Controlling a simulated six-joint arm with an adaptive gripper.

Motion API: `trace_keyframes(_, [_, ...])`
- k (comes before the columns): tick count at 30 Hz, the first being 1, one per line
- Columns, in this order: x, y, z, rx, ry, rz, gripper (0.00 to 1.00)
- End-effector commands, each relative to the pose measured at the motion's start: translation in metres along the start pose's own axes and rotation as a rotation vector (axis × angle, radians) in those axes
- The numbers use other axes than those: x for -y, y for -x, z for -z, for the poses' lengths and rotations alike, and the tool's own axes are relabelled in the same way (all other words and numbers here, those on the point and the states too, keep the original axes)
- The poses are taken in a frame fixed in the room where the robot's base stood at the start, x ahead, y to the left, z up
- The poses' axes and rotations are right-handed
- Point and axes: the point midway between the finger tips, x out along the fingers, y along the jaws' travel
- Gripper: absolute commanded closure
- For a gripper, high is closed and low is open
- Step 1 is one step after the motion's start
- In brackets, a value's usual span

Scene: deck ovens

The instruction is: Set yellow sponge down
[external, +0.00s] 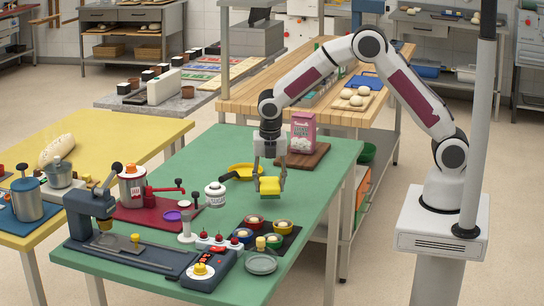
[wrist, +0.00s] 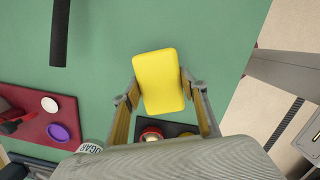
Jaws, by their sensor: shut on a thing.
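The yellow sponge (external: 269,186) is held in my gripper (external: 269,183) near the right half of the green table (external: 180,248). In the wrist view the sponge (wrist: 158,80) sits between the two fingers of my gripper (wrist: 158,95), which press on its sides. Green tabletop shows around it in that view. A green edge shows under the sponge in the external view. I cannot tell whether its underside touches the table.
A yellow pan (external: 241,171) lies just left of the sponge, its black handle toward the left. A dark tray (external: 284,240) with several small bowls is in front. A pink carton (external: 303,131) stands on a brown board behind. Bare green table lies right of the sponge.

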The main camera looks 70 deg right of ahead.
Motion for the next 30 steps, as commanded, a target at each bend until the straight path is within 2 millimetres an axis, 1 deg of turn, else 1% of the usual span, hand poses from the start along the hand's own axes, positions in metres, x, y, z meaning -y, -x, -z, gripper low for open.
trace_keyframes(8, [0.0, -0.001, 0.0, 0.0, 0.0, 0.0, 0.79])
trace_keyframes(11, [0.0, -0.007, 0.001, 0.0, 0.0, 0.001, 0.79])
trace_keyframes(18, [0.001, -0.031, 0.005, 0.0, 0.0, 0.002, 0.79])
trace_keyframes(21, [0.0, -0.036, 0.005, 0.0, 0.0, 0.0, 0.79])
trace_keyframes(30, [0.0, -0.037, 0.005, 0.0, 0.0, -0.001, 0.79])
